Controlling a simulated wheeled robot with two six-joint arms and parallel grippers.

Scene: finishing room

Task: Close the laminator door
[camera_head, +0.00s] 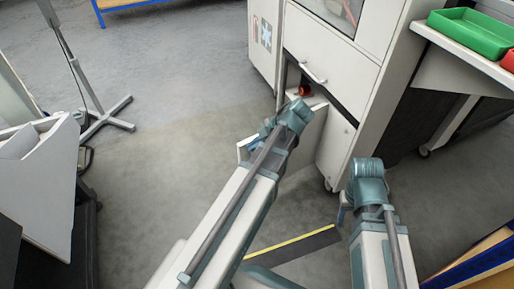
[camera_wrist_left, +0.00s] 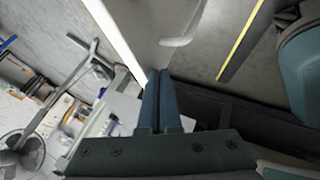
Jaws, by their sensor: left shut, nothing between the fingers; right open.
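The laminator is the tall white machine (camera_head: 335,62) at upper right in the head view. Its white lower door (camera_head: 308,138) stands swung out from the opening, partly hidden behind my left arm. In the left wrist view the door panel (camera_wrist_left: 150,28) fills the upper middle, with a pale handle (camera_wrist_left: 183,38) and a bright long edge. My left gripper (camera_head: 254,143) is at the door's outer edge; its blue fingers (camera_wrist_left: 159,74) are shut and empty. I cannot tell whether they touch the door. My right gripper (camera_head: 342,213) is open, low and right of the door.
A red-orange part (camera_head: 304,91) shows in the opening. A bench with a green tray (camera_head: 472,32) stands at the right. A black strip with a yellow edge (camera_head: 290,246) lies on the floor. A stand (camera_head: 102,118) is at the left; floor between is clear.

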